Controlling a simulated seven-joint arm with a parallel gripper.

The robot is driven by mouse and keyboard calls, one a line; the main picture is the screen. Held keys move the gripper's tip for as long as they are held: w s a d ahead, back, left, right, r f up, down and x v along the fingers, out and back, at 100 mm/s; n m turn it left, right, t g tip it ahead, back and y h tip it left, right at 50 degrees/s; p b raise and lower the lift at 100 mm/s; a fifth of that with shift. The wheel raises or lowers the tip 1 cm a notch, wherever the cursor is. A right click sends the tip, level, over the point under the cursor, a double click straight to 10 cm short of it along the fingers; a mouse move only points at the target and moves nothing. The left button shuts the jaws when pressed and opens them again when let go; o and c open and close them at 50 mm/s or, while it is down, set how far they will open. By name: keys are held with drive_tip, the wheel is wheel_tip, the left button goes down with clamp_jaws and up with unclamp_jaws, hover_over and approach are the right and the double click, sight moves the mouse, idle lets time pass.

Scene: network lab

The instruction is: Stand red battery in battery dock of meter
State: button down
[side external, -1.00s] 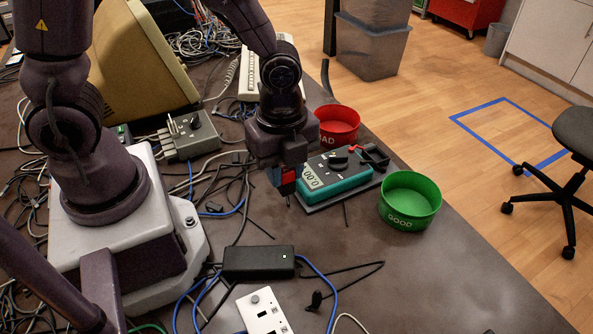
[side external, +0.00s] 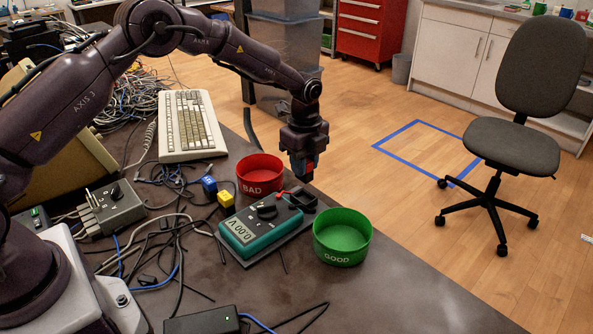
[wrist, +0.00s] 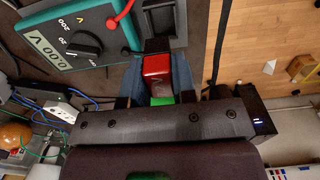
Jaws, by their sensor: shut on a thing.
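My gripper (side external: 303,168) is shut on the red battery (side external: 309,167) and holds it in the air, close to the dock end of the meter. The wrist view shows the battery (wrist: 157,68) between the two fingers. The teal meter (side external: 240,248) lies on the table with its dial and a display reading 0.00. The black battery dock (side external: 304,198) is at the meter's far right end. In the wrist view the dock (wrist: 178,28) lies just above the battery. The exact gap between battery and dock is hard to tell.
A red BAD bowl (side external: 260,173) stands behind the meter and a green GOOD bowl (side external: 342,240) at its right. Cables (side external: 178,232) clutter the left; the table's front right is clear.

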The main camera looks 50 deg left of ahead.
drive_tip(key=shift+w+a+f, duration=0.15)
drive_tip(key=shift+f, duration=2.1)
drive_tip(key=shift+f, duration=1.1)
drive_tip(key=c, duration=0.8)
unclamp_jaws()
drive_tip(key=shift+c, duration=0.2)
wheel_tip(320, 180, up, 13)
